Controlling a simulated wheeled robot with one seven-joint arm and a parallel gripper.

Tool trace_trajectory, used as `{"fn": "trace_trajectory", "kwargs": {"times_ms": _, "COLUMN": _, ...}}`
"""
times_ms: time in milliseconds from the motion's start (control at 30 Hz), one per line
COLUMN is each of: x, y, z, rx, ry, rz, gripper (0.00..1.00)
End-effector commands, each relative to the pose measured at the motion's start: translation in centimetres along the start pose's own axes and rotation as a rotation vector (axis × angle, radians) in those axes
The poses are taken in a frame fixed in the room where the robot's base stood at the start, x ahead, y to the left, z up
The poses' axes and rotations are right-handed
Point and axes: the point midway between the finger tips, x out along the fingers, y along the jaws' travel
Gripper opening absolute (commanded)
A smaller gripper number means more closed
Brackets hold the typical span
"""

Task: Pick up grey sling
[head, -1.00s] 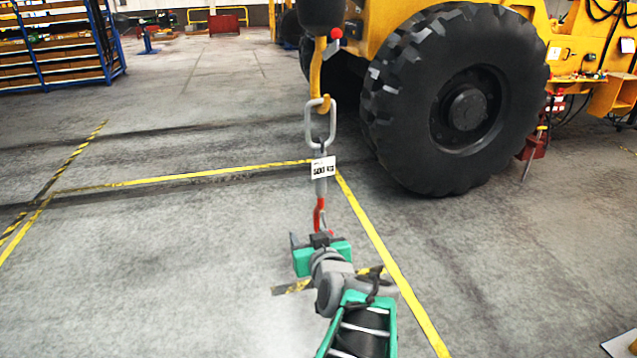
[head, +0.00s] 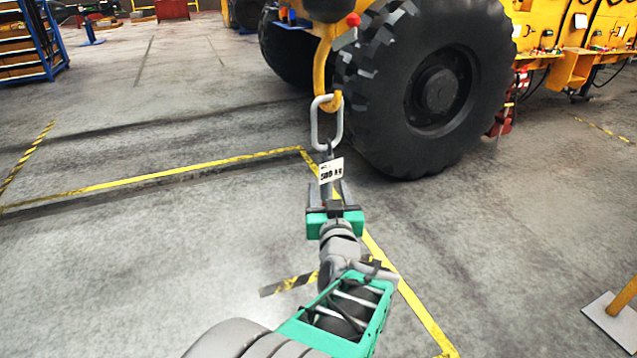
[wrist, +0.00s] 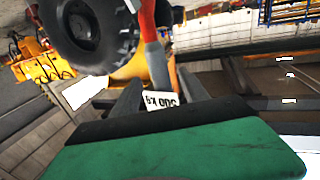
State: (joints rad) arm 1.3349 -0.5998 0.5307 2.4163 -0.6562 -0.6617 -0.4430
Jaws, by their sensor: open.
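The grey sling hangs upright from a yellow crane hook (head: 335,100). A pale metal ring (head: 327,122) is at its top and a white 500 kg tag (head: 331,171) is on its front. In the wrist view the grey strap (wrist: 157,70) shows beyond the tag (wrist: 158,101), with a red hook (wrist: 147,22) at its end. My gripper (head: 333,190) is open at the sling's lower part, just below the tag. In the wrist view the strap lines up between the fingers (wrist: 157,92); I cannot tell if they touch it. My gripper hides the sling's lower end in the head view.
A yellow vehicle with a big black tyre (head: 437,90) stands close behind and right of the sling. A yellow floor line (head: 150,179) passes below. A yellow post on a plate (head: 612,318) is at the lower right.

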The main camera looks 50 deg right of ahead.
Motion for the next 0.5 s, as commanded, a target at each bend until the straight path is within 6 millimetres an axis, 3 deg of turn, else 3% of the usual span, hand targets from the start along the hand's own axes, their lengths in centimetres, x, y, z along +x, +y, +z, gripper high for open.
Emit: {"fn": "trace_trajectory", "kwargs": {"times_ms": 500, "x": 6.5, "y": -0.1, "z": -0.1, "rx": 0.0, "ry": -0.001, "rz": -0.007, "gripper": 0.52}}
